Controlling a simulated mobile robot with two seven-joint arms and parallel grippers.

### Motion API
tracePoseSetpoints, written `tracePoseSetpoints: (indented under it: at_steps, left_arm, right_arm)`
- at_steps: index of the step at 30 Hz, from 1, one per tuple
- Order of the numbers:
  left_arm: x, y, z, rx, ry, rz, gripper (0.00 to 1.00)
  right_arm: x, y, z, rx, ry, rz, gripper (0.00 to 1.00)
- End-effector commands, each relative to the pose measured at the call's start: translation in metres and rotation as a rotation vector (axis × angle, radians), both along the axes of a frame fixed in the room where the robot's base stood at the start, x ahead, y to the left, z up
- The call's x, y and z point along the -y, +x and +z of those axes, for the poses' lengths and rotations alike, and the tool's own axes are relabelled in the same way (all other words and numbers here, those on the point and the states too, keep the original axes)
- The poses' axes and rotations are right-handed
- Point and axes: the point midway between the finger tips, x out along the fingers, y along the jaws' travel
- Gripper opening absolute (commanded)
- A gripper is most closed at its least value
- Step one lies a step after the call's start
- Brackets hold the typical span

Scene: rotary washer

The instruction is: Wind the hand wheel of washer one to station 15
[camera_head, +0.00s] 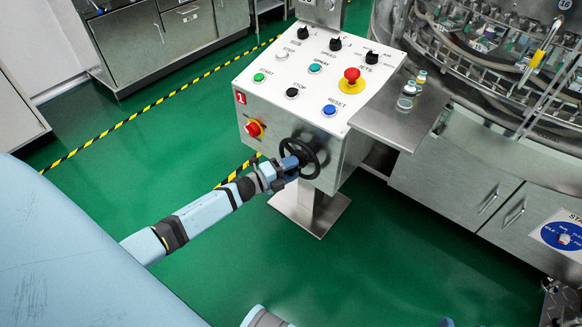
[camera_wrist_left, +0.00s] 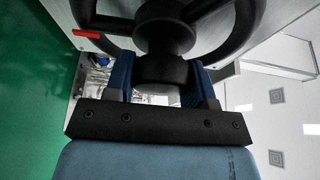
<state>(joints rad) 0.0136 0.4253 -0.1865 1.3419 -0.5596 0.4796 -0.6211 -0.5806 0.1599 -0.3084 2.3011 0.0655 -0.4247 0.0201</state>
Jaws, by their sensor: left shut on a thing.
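The control box of washer one (camera_head: 310,90) stands on a pedestal in the head view, with a red label marked 1 on its corner. The black hand wheel (camera_head: 315,165) is on its front face, low and to the right. My left gripper (camera_head: 290,164) is at the wheel, shut on it. In the left wrist view, the blue fingers (camera_wrist_left: 165,85) sit on both sides of a black round part of the hand wheel (camera_wrist_left: 166,35), with rim and spokes behind. The washer's carousel (camera_head: 500,60) is at the upper right, with a 16 tag at its top edge.
The box top carries knobs, buttons and a red emergency stop (camera_head: 351,76). A red and yellow switch (camera_head: 254,128) is left of the wheel. A steel shelf (camera_head: 400,115) holding small vials adjoins the box. The green floor (camera_head: 350,265) in front is clear.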

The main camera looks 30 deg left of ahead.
Motion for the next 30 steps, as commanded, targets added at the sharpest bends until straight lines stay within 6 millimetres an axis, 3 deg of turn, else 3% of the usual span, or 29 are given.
tracePoseSetpoints:
  at_steps: [13,14,17,26,30]
  left_arm:
    - [0.000,0.000,-0.001,-0.001,0.009,0.001,0.07]
    - [0.000,0.000,-0.001,-0.001,0.009,0.001,0.54]
    - [0.000,0.000,-0.001,-0.001,0.009,0.001,0.75]
    - [-0.001,-0.002,0.000,0.000,0.009,0.001,0.75]
    - [-0.007,-0.015,-0.001,-0.003,0.009,0.001,0.75]
  right_arm:
    - [0.000,0.001,0.000,-0.002,0.001,-0.002,0.56]
    - [0.000,0.001,0.001,0.000,0.000,-0.002,0.56]
    - [0.000,0.001,0.002,0.002,0.001,-0.003,0.56]
    - [0.000,0.002,0.003,0.004,0.002,-0.003,0.56]
    - [0.001,0.001,0.004,-0.003,-0.005,-0.002,0.56]
